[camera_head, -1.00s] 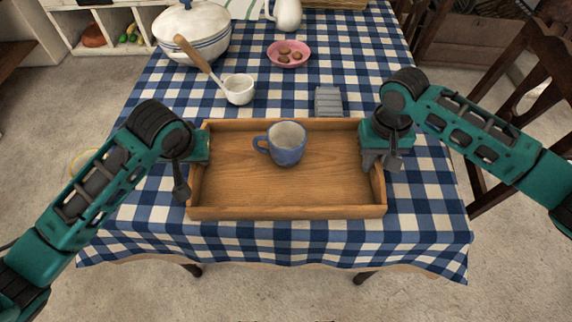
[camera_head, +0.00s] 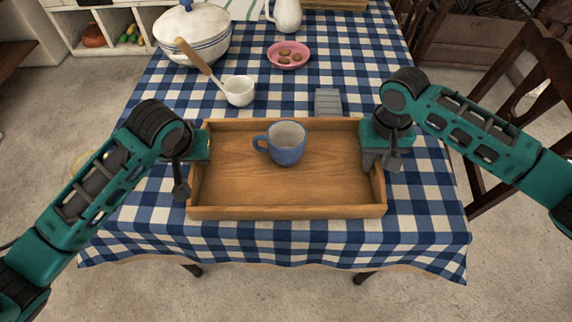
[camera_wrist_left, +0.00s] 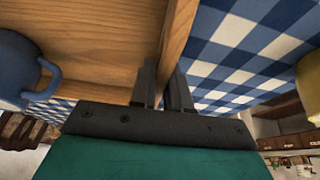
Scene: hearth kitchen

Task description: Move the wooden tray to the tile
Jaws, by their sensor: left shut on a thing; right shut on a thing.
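The wooden tray (camera_head: 250,197) rests on, or just over, the checked tablecloth near the table's front edge; I cannot tell whether it touches. A blue mug (camera_head: 287,150) stands upright in it. My left gripper (camera_head: 197,160) is shut on the tray's left wall. The left wrist view shows its fingers (camera_wrist_left: 165,85) on both sides of that wall (camera_wrist_left: 178,35). My right gripper (camera_head: 372,158) is shut on the right wall, its fingertips partly hidden. A small grey ribbed slab (camera_head: 328,102) lies just behind the tray; I cannot tell whether it is the tile.
Wooden chairs (camera_head: 530,80) are at the right. Some tablecloth (camera_head: 300,235) is clear in front.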

